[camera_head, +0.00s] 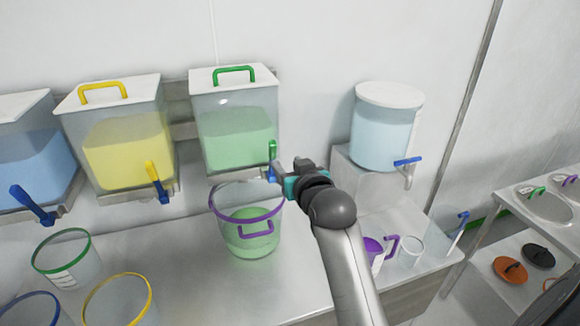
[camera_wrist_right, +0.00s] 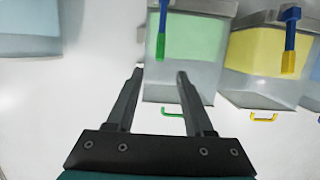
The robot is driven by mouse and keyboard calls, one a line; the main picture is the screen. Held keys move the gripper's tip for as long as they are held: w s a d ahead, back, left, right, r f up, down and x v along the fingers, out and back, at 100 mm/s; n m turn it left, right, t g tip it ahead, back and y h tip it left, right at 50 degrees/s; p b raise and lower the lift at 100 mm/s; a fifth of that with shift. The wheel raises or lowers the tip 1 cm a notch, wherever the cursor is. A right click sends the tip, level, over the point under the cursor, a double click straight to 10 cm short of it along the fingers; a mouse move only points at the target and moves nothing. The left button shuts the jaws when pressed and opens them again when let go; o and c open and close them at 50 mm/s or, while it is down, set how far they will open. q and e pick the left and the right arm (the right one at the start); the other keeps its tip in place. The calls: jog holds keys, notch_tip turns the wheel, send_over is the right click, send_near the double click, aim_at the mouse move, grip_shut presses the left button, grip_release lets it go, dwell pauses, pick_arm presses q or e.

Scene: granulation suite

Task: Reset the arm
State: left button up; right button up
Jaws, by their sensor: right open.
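My right arm comes in from the lower right in the head view. Its gripper (camera_head: 276,173) is by the tap of the green-filled dispenser (camera_head: 238,122), at its lower right corner. In the right wrist view, which is upside down, the two fingers (camera_wrist_right: 160,74) stand apart with nothing between them. The dispenser's green and blue tap handle (camera_wrist_right: 162,30) shows beyond the fingertips; I cannot tell whether they touch. My left gripper is not in view.
A purple-rimmed bucket (camera_head: 247,238) holding green material stands below the green dispenser. Yellow (camera_head: 129,140) and blue (camera_head: 30,165) dispensers hang to the left. A light-blue round tank (camera_head: 384,130) and a purple jug (camera_head: 374,250) are on the right. The middle bench (camera_head: 190,262) is clear.

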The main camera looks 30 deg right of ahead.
jog(key=shift+s+a+r, duration=0.1)
jog(key=shift+s, duration=0.25)
dwell(0.3)
